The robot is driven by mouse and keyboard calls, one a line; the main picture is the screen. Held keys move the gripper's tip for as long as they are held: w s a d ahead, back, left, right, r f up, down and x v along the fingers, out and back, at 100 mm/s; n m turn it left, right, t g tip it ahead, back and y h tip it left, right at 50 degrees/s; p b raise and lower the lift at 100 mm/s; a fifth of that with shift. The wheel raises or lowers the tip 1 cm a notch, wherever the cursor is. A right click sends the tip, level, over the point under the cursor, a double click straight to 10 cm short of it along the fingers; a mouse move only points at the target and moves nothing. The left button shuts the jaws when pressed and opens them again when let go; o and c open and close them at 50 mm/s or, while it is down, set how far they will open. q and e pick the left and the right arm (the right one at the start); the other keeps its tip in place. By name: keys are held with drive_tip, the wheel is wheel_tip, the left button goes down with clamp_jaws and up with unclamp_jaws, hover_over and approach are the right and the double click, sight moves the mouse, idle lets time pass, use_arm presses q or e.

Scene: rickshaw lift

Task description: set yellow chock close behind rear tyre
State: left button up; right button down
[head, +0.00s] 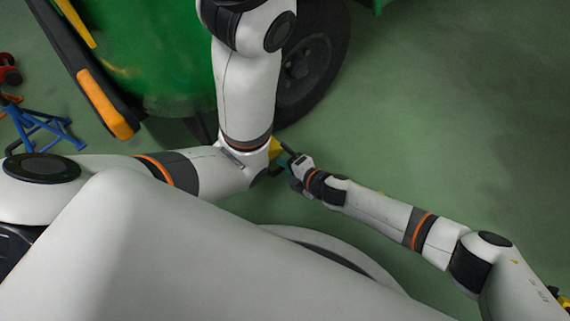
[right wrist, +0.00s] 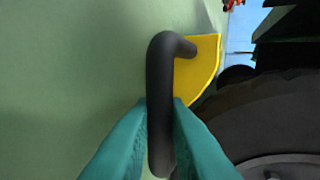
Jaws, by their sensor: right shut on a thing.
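The yellow chock (right wrist: 205,62) shows in the right wrist view, with a dark bent handle (right wrist: 160,75) sticking out of it. My right gripper (right wrist: 160,118) has its teal fingers shut on that handle. In the head view a small yellow part of the chock (head: 275,147) shows beside my right gripper (head: 294,168); my left arm hides much of it. The rear tyre (head: 310,60) is the dark wheel under the green rickshaw. In the right wrist view the tyre (right wrist: 265,115) is at the right, close to the chock; contact cannot be told. My left gripper is not in view.
The green rickshaw body (head: 160,55) fills the top left, with a black and orange bar (head: 105,100) beside it. A blue stand (head: 40,125) and a red object (head: 8,72) are at the left. Green floor at the right is clear.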

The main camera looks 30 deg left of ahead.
drive_tip(key=shift+w+d, duration=0.1)
drive_tip(key=shift+w, duration=0.2)
drive_tip(key=shift+w+d, duration=0.1)
drive_tip(key=shift+w, duration=0.2)
drive_tip(key=shift+w+d, duration=0.3)
drive_tip(key=shift+w, duration=0.45)
drive_tip(key=c, duration=1.2)
unclamp_jaws()
drive_tip(key=shift+f, duration=0.1)
drive_tip(key=shift+c, duration=0.2)
drive_tip(key=p+v, duration=0.2)
drive_tip(key=shift+s+d+r, duration=0.15)
drive_tip(key=shift+r, duration=0.15)
drive_tip(key=p+v, duration=0.4)
drive_tip(key=p, duration=0.1)
drive_tip(key=shift+s+d+r, duration=0.1)
drive_tip(key=shift+d+r, duration=0.1)
drive_tip(key=shift+d, duration=0.15)
drive_tip(key=shift+s+d+r+p, duration=0.2)
drive_tip(key=shift+d+p, duration=0.25)
drive_tip(key=shift+d, duration=0.05)
